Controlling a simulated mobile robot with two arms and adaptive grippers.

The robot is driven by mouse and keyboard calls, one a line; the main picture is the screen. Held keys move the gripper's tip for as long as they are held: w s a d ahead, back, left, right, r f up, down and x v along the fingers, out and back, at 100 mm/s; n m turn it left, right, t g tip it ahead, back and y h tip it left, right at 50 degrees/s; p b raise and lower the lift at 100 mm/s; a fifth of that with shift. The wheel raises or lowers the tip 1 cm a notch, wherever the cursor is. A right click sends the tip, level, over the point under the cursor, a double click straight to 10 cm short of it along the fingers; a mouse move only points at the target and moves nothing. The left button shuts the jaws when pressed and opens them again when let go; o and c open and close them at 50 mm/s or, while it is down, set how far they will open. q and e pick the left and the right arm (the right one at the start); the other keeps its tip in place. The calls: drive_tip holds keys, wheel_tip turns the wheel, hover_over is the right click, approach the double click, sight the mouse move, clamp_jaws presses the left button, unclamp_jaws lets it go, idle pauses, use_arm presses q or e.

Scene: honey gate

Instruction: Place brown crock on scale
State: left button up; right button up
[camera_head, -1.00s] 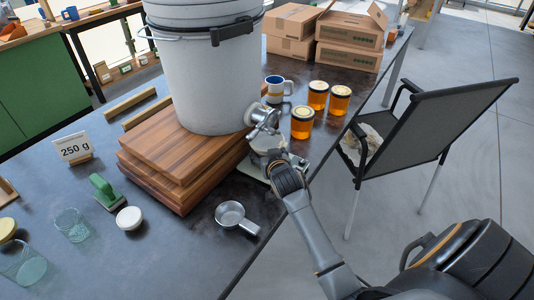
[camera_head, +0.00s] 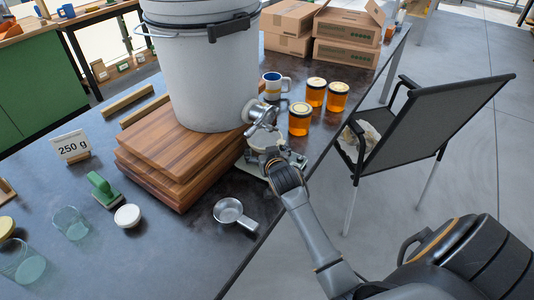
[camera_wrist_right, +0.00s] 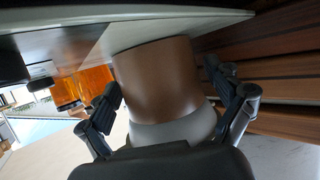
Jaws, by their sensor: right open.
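The brown crock (camera_wrist_right: 160,80) fills the middle of the right wrist view, with a pale grey band at its rim. In that view, its base meets a pale flat surface that looks like the scale (camera_wrist_right: 80,45). In the head view the crock's pale top (camera_head: 264,140) shows just below the honey gate (camera_head: 262,112), and part of the scale (camera_head: 249,163) shows beside the boards. My right gripper (camera_head: 272,151) is open, with one finger on each side of the crock; whether they touch it is unclear. My left gripper is out of view.
A white bucket (camera_head: 205,80) stands on stacked wooden boards (camera_head: 165,160). Several amber jars (camera_head: 300,119) and a mug (camera_head: 275,84) stand behind my gripper. A metal scoop (camera_head: 229,211) lies in front. A chair (camera_head: 430,125) is right of the table.

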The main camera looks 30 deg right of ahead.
drive_tip(key=shift+s+a+r, duration=0.15)
drive_tip(key=shift+s+r, duration=0.05)
drive_tip(key=shift+s, duration=0.15)
drive_tip(key=v, duration=1.1)
drive_tip(key=shift+s, duration=0.1)
